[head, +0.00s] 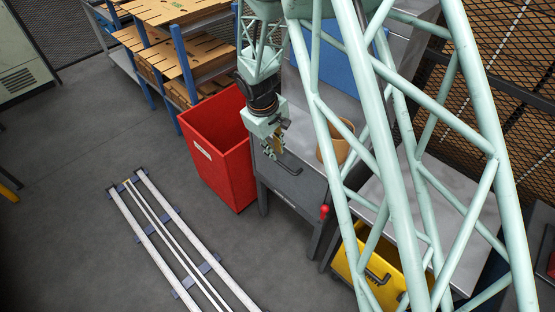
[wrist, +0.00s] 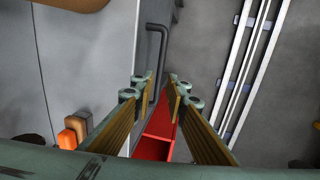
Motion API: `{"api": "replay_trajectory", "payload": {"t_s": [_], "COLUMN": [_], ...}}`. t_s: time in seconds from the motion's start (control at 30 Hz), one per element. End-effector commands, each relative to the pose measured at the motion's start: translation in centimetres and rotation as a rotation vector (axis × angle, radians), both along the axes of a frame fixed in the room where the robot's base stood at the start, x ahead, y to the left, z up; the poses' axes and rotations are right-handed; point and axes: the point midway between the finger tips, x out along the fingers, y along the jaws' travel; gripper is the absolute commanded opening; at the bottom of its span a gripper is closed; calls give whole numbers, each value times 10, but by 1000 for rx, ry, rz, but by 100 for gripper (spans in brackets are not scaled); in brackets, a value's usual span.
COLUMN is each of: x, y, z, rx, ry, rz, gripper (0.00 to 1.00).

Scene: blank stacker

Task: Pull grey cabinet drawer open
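The grey cabinet drawer (head: 292,182) is in the middle of the head view, and its front looks shut. Its dark bar handle (head: 288,166) sits near the top of the front, and the handle also shows in the wrist view (wrist: 162,50). My gripper (head: 271,150) is at the left end of the handle, above and in front of the drawer front. In the wrist view my gripper (wrist: 160,85) is open, with the lower end of the handle appearing between its fingers. I cannot tell whether they touch it.
A red bin (head: 217,150) stands close on the left of the cabinet. A brown pot (head: 335,143) is on the cabinet top. A yellow drawer (head: 349,262) is at the lower right. Floor rails (head: 160,236) lie at the front left, with clear floor around them.

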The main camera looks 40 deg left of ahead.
Motion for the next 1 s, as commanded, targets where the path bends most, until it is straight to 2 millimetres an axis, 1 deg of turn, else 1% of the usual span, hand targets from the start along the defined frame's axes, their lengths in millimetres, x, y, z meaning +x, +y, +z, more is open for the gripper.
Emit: {"api": "replay_trajectory", "payload": {"t_s": [0.03, 0.23, 0.5, 0.7, 1.0], "x": [1, 6, 10, 11, 11], "y": [-1, -1, -1, -1, 0], "z": [-8, -31, -51, -57, -57], "rx": [-1, -2, -1, -1, -1], "ry": [1, 1, 0, 0, 0], "rz": [0, 0, 0, 1, 0], "gripper": [14, 14, 14, 14, 13]}}
